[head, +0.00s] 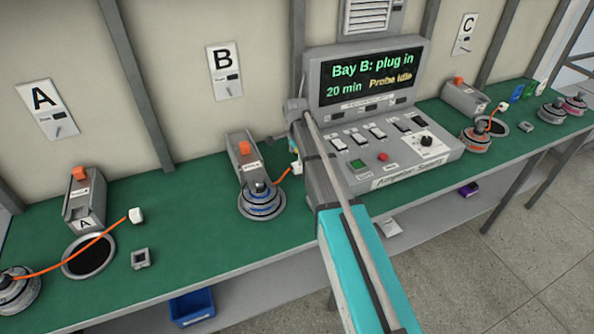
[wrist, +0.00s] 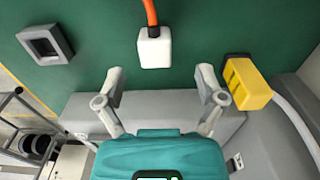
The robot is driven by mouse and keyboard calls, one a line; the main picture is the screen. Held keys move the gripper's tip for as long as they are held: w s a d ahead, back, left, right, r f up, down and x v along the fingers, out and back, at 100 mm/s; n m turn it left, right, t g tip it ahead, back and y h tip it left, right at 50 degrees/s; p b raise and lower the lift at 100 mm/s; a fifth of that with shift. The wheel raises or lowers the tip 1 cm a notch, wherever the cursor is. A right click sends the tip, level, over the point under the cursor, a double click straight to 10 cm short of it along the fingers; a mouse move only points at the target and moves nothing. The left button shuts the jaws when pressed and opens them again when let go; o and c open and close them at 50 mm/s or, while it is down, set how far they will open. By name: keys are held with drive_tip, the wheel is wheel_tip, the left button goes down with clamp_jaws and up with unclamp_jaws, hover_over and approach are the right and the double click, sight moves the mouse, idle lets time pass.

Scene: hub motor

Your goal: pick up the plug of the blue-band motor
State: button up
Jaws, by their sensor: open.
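The blue-band motor (head: 261,202) sits upright at bay B in the head view. Its orange cable runs right to a white plug (head: 297,168) beside my arm. In the wrist view the white plug (wrist: 154,48) lies on the green bench, its orange cable leading off the top edge. My gripper (wrist: 160,75) is open and empty, fingers spread. The plug is just beyond the fingertips, roughly centred between them, with clear gaps to both sides. In the head view my arm link hides most of the gripper.
A yellow block (wrist: 247,83) stands close to the right finger, with a pale cable beside it. A square grey socket (wrist: 44,45) lies on the bench to the left. In the head view the grey console (head: 385,150) stands right of the motor.

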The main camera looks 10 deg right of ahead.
sight(297, 167)
drive_tip(key=shift+f, duration=0.1)
drive_tip(key=f+b, duration=0.3)
drive_tip(key=shift+s+d+f, duration=0.1)
drive_tip(key=shift+s+f, duration=0.1)
drive_tip(key=shift+s, duration=0.05)
drive_tip(key=shift+f+b, duration=0.85)
drive_tip(key=shift+b, duration=0.25)
clamp_jaws()
